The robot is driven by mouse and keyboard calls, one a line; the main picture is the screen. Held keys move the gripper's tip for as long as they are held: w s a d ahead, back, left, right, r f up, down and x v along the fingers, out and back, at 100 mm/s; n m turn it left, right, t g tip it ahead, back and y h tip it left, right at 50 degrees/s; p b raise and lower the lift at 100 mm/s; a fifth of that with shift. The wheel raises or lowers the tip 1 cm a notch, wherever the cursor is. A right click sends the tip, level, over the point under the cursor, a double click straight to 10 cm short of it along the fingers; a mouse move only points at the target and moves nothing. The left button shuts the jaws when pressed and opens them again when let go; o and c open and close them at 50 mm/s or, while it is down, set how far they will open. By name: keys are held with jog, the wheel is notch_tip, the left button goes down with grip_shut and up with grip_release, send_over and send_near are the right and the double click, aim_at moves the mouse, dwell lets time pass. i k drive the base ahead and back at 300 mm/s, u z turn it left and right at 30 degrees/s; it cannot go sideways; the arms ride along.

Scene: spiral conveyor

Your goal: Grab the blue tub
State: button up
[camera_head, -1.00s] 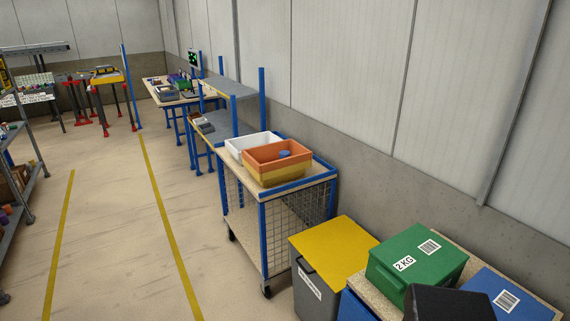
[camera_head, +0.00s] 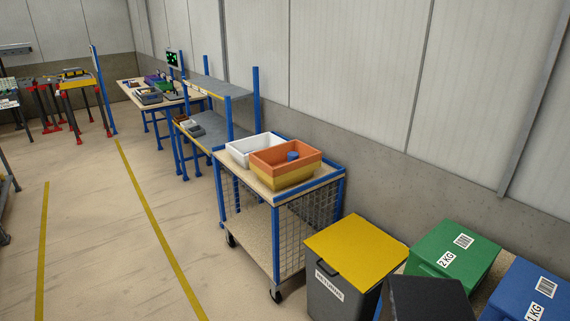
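A small blue round tub (camera_head: 293,156) shows inside an orange bin (camera_head: 270,162) on top of a wire-sided cart; its lower part is hidden by the bin wall. The orange bin sits on a yellow one (camera_head: 290,180). A blue box marked 1 KG (camera_head: 522,284) also shows at the lower right, cut off by the picture edge. My gripper is not in view.
A white bin (camera_head: 240,150) stands beside the orange one on the blue-framed cart (camera_head: 318,186). A grey container with a yellow lid (camera_head: 355,242) and a green 2 KG box (camera_head: 475,254) stand at the right. Floor to the left is clear (camera_head: 110,220).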

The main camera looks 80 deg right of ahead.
aim_at(291, 156)
jog(key=i, duration=1.1)
jog(key=z, duration=4.1)
jog(key=i, duration=0.2)
jog(key=u, duration=0.9)
